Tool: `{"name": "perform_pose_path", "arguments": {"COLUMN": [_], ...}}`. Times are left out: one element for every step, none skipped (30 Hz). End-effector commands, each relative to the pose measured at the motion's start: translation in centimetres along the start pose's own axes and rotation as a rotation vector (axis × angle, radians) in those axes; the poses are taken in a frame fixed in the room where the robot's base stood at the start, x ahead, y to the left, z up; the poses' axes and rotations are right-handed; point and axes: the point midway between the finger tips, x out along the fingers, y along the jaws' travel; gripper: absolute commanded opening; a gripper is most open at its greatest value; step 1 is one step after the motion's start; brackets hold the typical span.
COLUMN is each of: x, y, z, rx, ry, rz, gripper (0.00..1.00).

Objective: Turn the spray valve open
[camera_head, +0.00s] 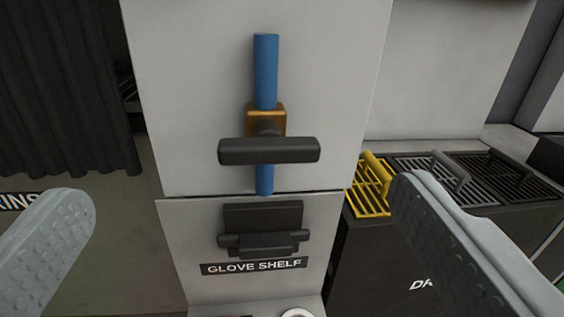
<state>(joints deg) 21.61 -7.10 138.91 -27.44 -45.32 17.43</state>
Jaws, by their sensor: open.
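The spray valve is on a pale grey panel (190,90) in the upper middle of the view. Its brass body (265,117) sits on a vertical blue pipe (265,70). Its dark bar handle (268,151) lies across the pipe, roughly horizontal. My gripper (240,225) is open and empty. Its two grey fingers show at the lower left and lower right, wide apart, nearer to the camera than the valve. No finger touches the handle.
Below the valve is a dark bracket (262,230) above a "GLOVE SHELF" label (254,266). At right stand a yellow grate (368,185) and dark grates (500,178) with handles on a dark cabinet. A dark curtain (65,90) hangs at left. The space before the panel looks clear.

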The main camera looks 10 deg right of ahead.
Motion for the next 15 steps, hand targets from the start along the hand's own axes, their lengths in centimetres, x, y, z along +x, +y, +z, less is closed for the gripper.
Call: {"name": "perform_pose_path", "arguments": {"x": [0.5, 0.7, 1.0, 1.1, 1.2, 1.4, 1.4, 1.5, 1.6, 1.6, 1.7, 1.8, 2.0, 2.2, 2.5], "y": [0.7, 0.9, 1.2, 1.5, 1.6, 1.8, 1.9, 2.0, 2.1, 2.1, 2.2, 2.2, 2.2, 2.2, 2.1], "z": [1.5, 2.1, 2.9, 3.4, 3.8, 4.4, 4.7, 4.9, 5.2, 5.3, 5.5, 5.5, 5.5, 5.5, 5.5], "rx": [0.01, 0.015, 0.022, 0.026, 0.03, 0.034, 0.038, 0.041, 0.044, 0.046, 0.047, 0.048, 0.048, 0.048, 0.048], "ry": [-0.006, -0.006, -0.004, -0.005, -0.004, -0.004, -0.004, -0.002, -0.001, -0.002, -0.002, -0.001, -0.001, -0.001, -0.001], "rz": [-0.005, -0.011, -0.018, -0.021, -0.026, -0.031, -0.034, -0.037, -0.039, -0.041, -0.042, -0.043, -0.044, -0.044, -0.045], "gripper": [1.0, 1.0, 1.0, 1.0, 1.0, 1.0, 1.0, 1.0, 1.0, 1.0, 1.0, 1.0, 1.0, 1.0, 1.0]}}
